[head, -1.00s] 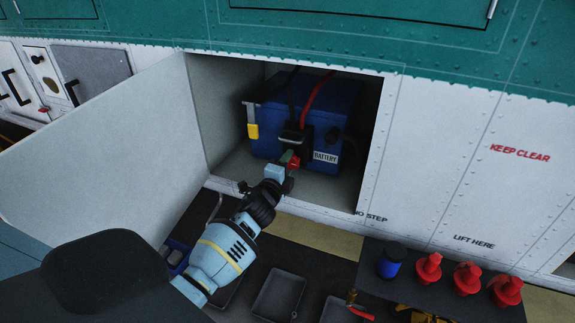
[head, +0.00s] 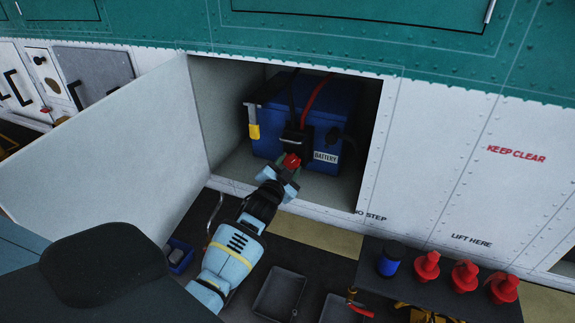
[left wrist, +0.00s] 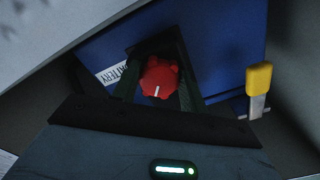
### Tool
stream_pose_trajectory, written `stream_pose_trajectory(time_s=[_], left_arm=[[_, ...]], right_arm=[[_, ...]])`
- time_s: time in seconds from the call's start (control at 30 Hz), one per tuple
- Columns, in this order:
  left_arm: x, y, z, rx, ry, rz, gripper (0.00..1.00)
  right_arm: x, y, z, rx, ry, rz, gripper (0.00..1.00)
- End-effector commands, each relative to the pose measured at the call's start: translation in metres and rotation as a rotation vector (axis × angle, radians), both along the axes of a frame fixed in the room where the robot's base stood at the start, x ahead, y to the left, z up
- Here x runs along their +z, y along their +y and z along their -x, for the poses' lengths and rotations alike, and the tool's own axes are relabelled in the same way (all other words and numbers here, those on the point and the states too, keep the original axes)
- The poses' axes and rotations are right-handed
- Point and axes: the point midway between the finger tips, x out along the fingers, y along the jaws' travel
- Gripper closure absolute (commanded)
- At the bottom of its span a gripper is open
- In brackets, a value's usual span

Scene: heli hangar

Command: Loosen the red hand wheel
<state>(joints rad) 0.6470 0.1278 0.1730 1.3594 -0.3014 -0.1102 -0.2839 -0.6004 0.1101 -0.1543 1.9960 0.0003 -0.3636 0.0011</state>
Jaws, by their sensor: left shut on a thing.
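The red hand wheel (head: 291,160) sits on a black connector (head: 297,140) at the front of the blue battery (head: 345,115), inside the open bay. My left gripper (head: 288,167) reaches in from below and is shut on the wheel. In the left wrist view the red hand wheel (left wrist: 160,77) sits between my two dark fingers, with a white mark on its face pointing down. The battery (left wrist: 215,50) fills the background there, with its label partly hidden. My right gripper is not in view.
The white bay door (head: 110,140) hangs open at the left of the bay. A yellow-ended lever (head: 253,130) stands at the battery's left. Below, trays (head: 279,291) lie under the sill, and a dark shelf at the right holds a blue can (head: 389,260) and several red plugs (head: 464,274).

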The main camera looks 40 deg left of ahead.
Motion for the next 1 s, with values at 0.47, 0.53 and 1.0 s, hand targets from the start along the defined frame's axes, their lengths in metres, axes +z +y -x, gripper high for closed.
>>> stream_pose_trajectory(time_s=[0.47,0.53,1.0], left_arm=[[0.001,-0.002,-0.001,0.000,-0.102,0.415,0.80],[0.001,-0.002,-0.001,0.000,-0.113,0.463,0.80],[0.000,-0.003,-0.001,0.000,-0.156,0.640,0.80]], right_arm=[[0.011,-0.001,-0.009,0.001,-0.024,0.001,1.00],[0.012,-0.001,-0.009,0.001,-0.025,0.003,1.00],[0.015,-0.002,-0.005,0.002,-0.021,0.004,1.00]])
